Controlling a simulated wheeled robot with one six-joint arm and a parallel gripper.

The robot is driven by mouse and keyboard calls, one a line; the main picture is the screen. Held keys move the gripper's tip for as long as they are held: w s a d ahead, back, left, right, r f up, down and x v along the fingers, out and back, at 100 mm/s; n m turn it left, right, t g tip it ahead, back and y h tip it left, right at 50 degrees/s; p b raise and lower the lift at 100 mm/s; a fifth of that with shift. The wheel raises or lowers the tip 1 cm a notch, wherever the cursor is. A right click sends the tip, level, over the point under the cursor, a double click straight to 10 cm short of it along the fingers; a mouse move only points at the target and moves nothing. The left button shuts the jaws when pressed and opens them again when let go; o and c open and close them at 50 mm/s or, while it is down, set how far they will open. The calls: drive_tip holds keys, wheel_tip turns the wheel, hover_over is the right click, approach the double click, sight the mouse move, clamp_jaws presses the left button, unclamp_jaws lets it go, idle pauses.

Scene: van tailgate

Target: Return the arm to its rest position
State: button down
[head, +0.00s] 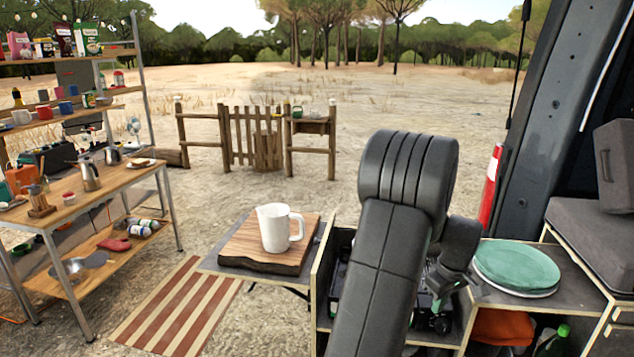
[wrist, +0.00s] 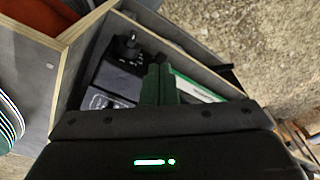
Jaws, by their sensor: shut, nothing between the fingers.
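My arm (head: 385,250) rises in the middle of the head view, in front of the open kitchen box at the van's tailgate, and bends over at the top. Its far end points down behind the lower link, so my gripper is mostly hidden there. In the wrist view my gripper (wrist: 159,75) shows as two dark green fingers side by side. They are shut, with nothing held. They point over an open compartment (wrist: 115,38) holding a black device (wrist: 119,68) and a green-and-white item (wrist: 200,88). I cannot tell how high above them the fingers are.
A white pitcher (head: 274,228) stands on a wooden board (head: 245,248) on the side shelf, left of my arm. Green plates (head: 516,266) lie right of it. A laden wooden table (head: 140,178) stands left.

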hover_over(421, 328)
drive_tip(key=s+d, duration=0.1)
drive_tip(key=s, duration=0.2)
wheel_tip(421, 328, down, 5)
drive_tip(key=w+p, duration=0.1)
drive_tip(key=p, duration=0.1)
drive_tip(key=w+a+p, duration=0.1)
drive_tip(key=w+p, duration=0.1)
drive_tip(key=shift+r, duration=0.1)
drive_tip(key=shift+s+d+r+p, duration=0.15)
drive_tip(key=shift+r+p, duration=0.2)
drive_tip(key=shift+r, duration=0.7)
